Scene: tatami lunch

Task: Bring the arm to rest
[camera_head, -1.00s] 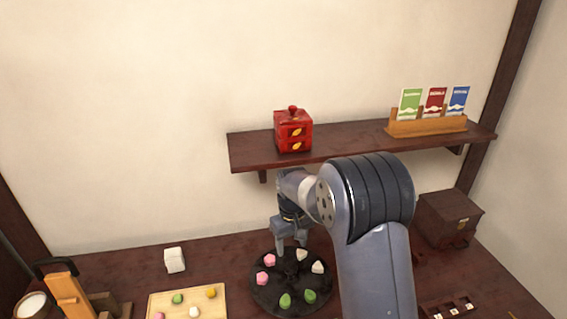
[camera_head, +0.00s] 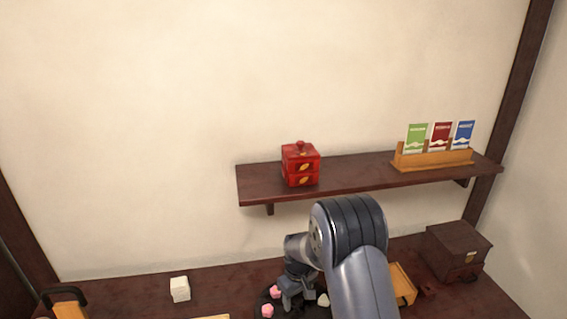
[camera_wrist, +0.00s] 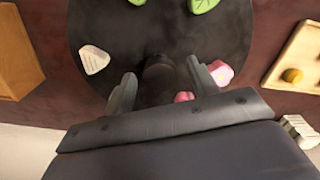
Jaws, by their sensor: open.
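My gripper (camera_wrist: 163,85) is open, its two fingers spread over the dark round tray (camera_wrist: 85,25) in the wrist view. In the head view my gripper (camera_head: 297,301) hangs above the same tray (camera_head: 262,296), low in the picture. Pink sweets (camera_wrist: 221,73) lie beside the right finger, and a white sweet (camera_wrist: 94,60) lies left of the left finger. Green leaf-shaped sweets (camera_wrist: 203,4) are at the top edge. Nothing shows held between the fingers. My arm covers part of the tray in the head view.
A red stacked box (camera_head: 300,166) and a wooden holder (camera_head: 430,161) with coloured packets stand on the wall shelf (camera_head: 345,182). A white block (camera_head: 180,289) is on the table at left. A dark chest (camera_head: 458,248) stands at right. A wooden board (camera_wrist: 298,60) lies near the tray.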

